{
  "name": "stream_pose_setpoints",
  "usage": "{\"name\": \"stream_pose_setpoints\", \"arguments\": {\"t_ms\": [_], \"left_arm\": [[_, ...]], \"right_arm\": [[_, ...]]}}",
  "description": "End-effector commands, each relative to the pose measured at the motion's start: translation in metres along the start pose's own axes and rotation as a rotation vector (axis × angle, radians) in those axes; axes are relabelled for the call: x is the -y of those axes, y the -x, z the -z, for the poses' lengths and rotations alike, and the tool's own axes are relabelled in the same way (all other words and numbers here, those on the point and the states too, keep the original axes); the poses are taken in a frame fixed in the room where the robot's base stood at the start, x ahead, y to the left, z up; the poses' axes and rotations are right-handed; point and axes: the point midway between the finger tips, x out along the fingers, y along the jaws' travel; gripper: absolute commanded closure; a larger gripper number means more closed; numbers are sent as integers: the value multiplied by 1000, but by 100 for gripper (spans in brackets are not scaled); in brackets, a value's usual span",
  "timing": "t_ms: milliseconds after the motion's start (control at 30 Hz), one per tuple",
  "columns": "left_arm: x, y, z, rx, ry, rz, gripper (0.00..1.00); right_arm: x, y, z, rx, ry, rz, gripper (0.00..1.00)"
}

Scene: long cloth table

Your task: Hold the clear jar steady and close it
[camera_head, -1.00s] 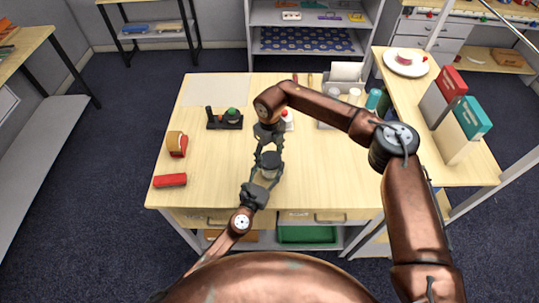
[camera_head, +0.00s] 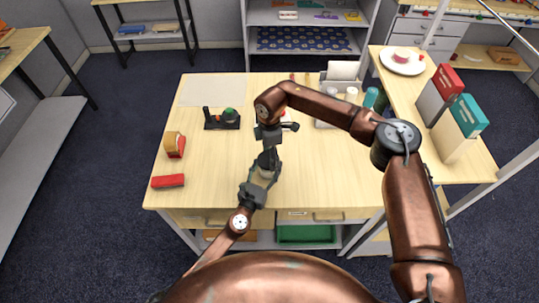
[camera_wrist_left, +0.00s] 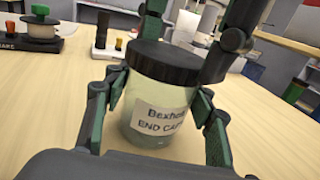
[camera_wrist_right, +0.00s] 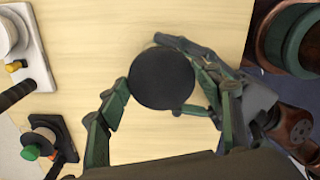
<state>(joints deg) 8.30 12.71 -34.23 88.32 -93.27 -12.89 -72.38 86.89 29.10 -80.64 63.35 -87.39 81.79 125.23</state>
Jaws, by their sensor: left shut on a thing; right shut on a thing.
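The clear jar (camera_wrist_left: 155,112) stands upright on the table in the left wrist view, with a white label reading "END CAP" in part. Its dark round lid (camera_wrist_left: 178,62) sits on the jar's mouth; whether it is fully tight cannot be told. My left gripper (camera_wrist_left: 160,115) is shut on the jar's body from both sides. My right gripper (camera_wrist_right: 160,95) is shut on the lid from above; the lid also shows in the right wrist view (camera_wrist_right: 162,78). In the head view, the grippers mostly hide the jar (camera_head: 264,173).
A dark stand with a green-topped part (camera_head: 222,119) stands back left of the jar. A red-and-tan object (camera_head: 174,144) and a red block (camera_head: 168,181) lie at the table's left side. A grey organizer (camera_head: 338,85) stands at the back right. The table right of the jar is clear.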

Motion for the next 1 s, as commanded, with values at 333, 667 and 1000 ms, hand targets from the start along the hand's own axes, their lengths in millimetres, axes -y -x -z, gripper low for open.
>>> {"name": "stream_pose_setpoints", "arguments": {"t_ms": [333, 667, 1000], "left_arm": [[1, 0, 0, -1, -1, 1, 100], [1, 0, 0, -1, -1, 3, 100], [1, 0, 0, -1, 0, 2, 100]], "right_arm": [[3, 2, 4, 3, -650, -6, 51], [4, 0, 3, -3, -828, 0, 51], [4, 0, 3, -2, -825, -1, 30]]}}
